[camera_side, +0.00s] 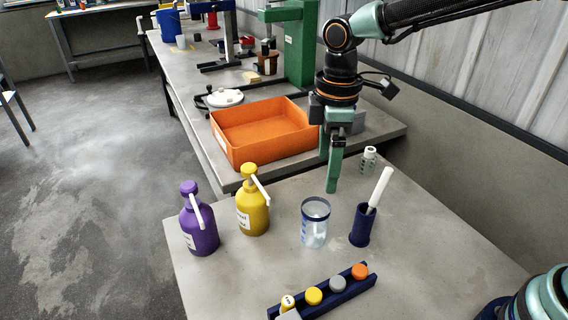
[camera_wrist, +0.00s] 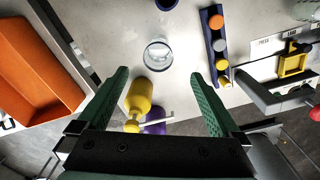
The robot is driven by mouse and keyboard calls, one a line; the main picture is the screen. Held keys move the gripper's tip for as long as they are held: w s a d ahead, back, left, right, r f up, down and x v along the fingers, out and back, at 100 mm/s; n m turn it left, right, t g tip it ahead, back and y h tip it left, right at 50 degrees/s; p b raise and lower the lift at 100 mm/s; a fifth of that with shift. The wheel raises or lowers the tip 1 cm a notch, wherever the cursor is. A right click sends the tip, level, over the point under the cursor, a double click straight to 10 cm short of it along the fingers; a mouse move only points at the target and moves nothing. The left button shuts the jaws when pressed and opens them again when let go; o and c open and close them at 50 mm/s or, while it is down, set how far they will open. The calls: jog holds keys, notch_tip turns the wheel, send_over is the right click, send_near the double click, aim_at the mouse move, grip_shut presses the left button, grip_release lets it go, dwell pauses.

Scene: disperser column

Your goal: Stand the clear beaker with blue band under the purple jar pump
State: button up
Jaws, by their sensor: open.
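The clear beaker (camera_side: 314,232) with a blue band near its rim stands upright on the near table. It also shows in the wrist view (camera_wrist: 157,54), ahead of my fingertips and between their lines. The purple jar (camera_side: 200,228) with a white pump spout stands left of the yellow jar (camera_side: 253,212). In the wrist view the purple jar (camera_wrist: 156,128) is partly hidden behind the yellow jar (camera_wrist: 139,96). My gripper (camera_side: 331,172) is open, above and behind the beaker in the side view. Nothing is between its fingers, and it is apart from the beaker.
A dark blue holder with a white rod (camera_side: 362,226) stands right of the beaker. A blue rack (camera_side: 345,287) with several coloured caps lies in front. A small vial (camera_side: 368,160) and an orange tray (camera_side: 262,130) are behind.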

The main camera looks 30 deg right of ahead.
jog(key=a+f, duration=0.1)
send_near(316, 210)
notch_tip(316, 210, down, 2)
jog(key=s+a, duration=0.2)
jog(key=s, duration=0.1)
jog(key=shift+n, duration=0.4)
jog(key=shift+w+d+f, duration=0.1)
jog(key=shift+w+f, duration=0.1)
jog(key=shift+f, duration=0.75)
jog(key=shift+w+d+f, duration=0.1)
jog(key=shift+w+f, duration=0.1)
jog(key=shift+f, duration=0.8)
jog(key=shift+w+d+f, duration=0.1)
jog(key=shift+w+f, duration=0.1)
jog(key=shift+f, duration=0.75)
jog(key=c, duration=1.5)
grip_shut()
jog(key=shift+r, duration=0.2)
